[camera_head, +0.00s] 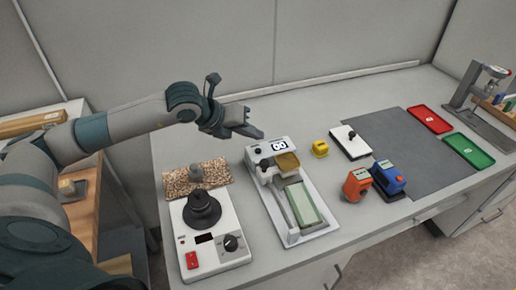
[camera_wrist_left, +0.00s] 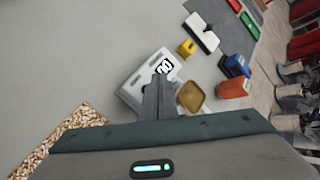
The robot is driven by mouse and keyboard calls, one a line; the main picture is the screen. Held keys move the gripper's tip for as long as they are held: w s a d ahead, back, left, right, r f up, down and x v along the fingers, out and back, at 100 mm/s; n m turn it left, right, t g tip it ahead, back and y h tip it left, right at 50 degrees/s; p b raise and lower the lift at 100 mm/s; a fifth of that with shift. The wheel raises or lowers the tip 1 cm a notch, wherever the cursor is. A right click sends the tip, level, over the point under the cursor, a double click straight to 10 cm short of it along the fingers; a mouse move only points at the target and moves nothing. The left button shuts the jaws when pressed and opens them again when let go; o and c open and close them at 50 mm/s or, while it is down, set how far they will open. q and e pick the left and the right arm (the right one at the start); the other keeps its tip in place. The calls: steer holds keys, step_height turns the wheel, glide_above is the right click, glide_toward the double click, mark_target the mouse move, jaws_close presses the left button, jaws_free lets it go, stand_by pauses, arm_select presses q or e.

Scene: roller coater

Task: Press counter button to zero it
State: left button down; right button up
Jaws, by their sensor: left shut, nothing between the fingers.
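The roller coater (camera_head: 305,215) stands near the table's front edge, with a white head unit that carries a small counter display (camera_head: 279,146). The display also shows in the wrist view (camera_wrist_left: 165,67); its digits are too small to read surely. A small dark round part (camera_head: 257,150) sits left of the display. My left gripper (camera_head: 259,134) is shut and empty, its fingertips above and just behind the head unit. In the wrist view the closed fingers (camera_wrist_left: 160,82) overlap the head unit beside the display and hide part of it. I cannot tell whether they touch. The counter button is not clearly visible.
A white device with a black round top (camera_head: 203,208) stands left of the coater, before a speckled mat (camera_head: 180,182). The table behind is clear.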

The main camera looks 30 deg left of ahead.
arm_select(q)
steer(key=shift+r+p, duration=0.3)
steer(key=shift+r, duration=0.95)
steer(key=shift+s+f, duration=0.1)
